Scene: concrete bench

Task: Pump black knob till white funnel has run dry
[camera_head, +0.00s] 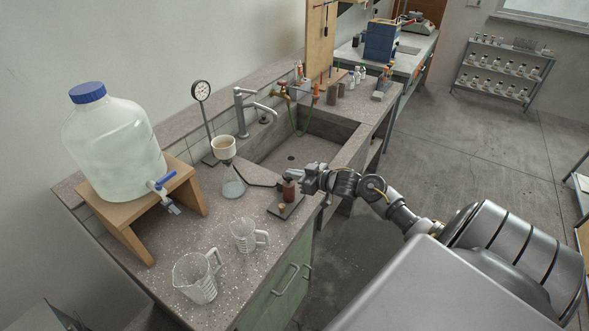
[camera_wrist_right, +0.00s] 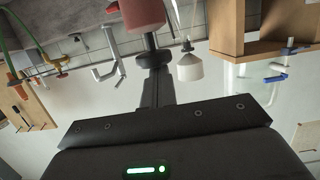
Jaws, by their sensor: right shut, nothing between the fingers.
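The white funnel (camera_head: 223,147) stands upright on a clear glass flask (camera_head: 232,184) on the bench; it also shows upside down in the right wrist view (camera_wrist_right: 190,67). Its inside looks tan, and I cannot tell how much liquid it holds. Right of the flask, a red-brown pump cylinder (camera_head: 289,192) stands on a dark base plate (camera_head: 285,210). In the right wrist view the pump cylinder (camera_wrist_right: 142,14) and the black knob (camera_wrist_right: 154,58) show just beyond my fingertips. My right gripper (camera_head: 298,176) is shut and empty, at or touching the knob. My left gripper is out of view.
Two clear jugs (camera_head: 197,277) (camera_head: 244,235) stand at the bench front. A large bottle (camera_head: 113,148) with a blue tap sits on a wooden stand (camera_head: 147,217) at left. A gauge (camera_head: 201,91), a faucet (camera_head: 241,112) and a sink (camera_head: 306,146) lie behind the pump.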

